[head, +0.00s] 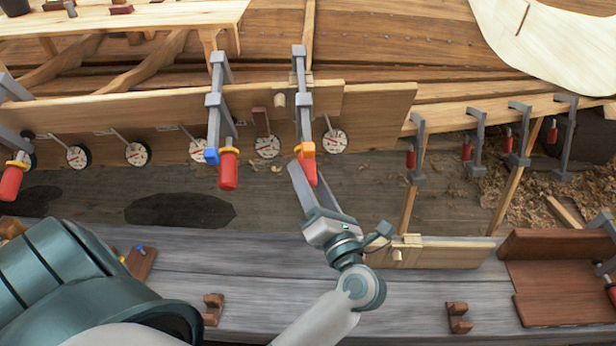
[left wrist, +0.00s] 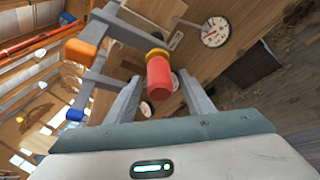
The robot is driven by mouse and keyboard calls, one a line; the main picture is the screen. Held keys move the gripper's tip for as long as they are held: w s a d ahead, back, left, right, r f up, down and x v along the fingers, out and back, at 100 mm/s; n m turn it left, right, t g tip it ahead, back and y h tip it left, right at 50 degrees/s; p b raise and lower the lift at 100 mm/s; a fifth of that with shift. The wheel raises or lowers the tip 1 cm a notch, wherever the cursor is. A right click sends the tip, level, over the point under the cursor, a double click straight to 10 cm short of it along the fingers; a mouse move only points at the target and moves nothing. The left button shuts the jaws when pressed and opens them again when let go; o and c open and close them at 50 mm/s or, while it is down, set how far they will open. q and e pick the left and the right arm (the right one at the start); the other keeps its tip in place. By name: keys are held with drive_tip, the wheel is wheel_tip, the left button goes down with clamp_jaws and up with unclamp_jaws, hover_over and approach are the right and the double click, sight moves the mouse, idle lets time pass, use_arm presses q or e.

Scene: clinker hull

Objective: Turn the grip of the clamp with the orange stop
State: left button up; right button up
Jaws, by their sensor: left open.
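The clamp with the orange stop (head: 307,149) hangs over the plank edge in the middle of the head view. Its red grip (head: 309,172) points down below the stop. My left gripper (head: 306,178) is open just below it, with fingers on both sides of the grip's lower part. In the left wrist view the red grip (left wrist: 160,80) with its yellow collar shows between the open fingers (left wrist: 160,93), and the orange stop (left wrist: 80,50) is at upper left. Whether a finger touches the grip cannot be told. My right gripper is not in view.
A clamp with a blue stop (head: 211,156) and red grip (head: 229,170) stands close to the left. Several round dials (head: 267,146) line the plank. More clamps (head: 416,150) hang to the right. A grey bench (head: 250,270) runs below.

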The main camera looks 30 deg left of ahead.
sight(311, 185)
use_arm(q)
drive_tip(key=shift+s+d+f, duration=0.15)
drive_tip(key=shift+s+d, duration=0.1)
drive_tip(key=shift+d, duration=0.15)
drive_tip(key=shift+b+v, duration=0.65)
drive_tip(key=shift+v, duration=2.35)
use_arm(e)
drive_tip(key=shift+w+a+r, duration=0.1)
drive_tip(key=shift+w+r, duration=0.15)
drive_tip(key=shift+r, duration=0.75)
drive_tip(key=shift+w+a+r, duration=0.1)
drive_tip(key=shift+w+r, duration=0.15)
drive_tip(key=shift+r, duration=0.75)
use_arm(q)
drive_tip(key=shift+a, duration=0.1)
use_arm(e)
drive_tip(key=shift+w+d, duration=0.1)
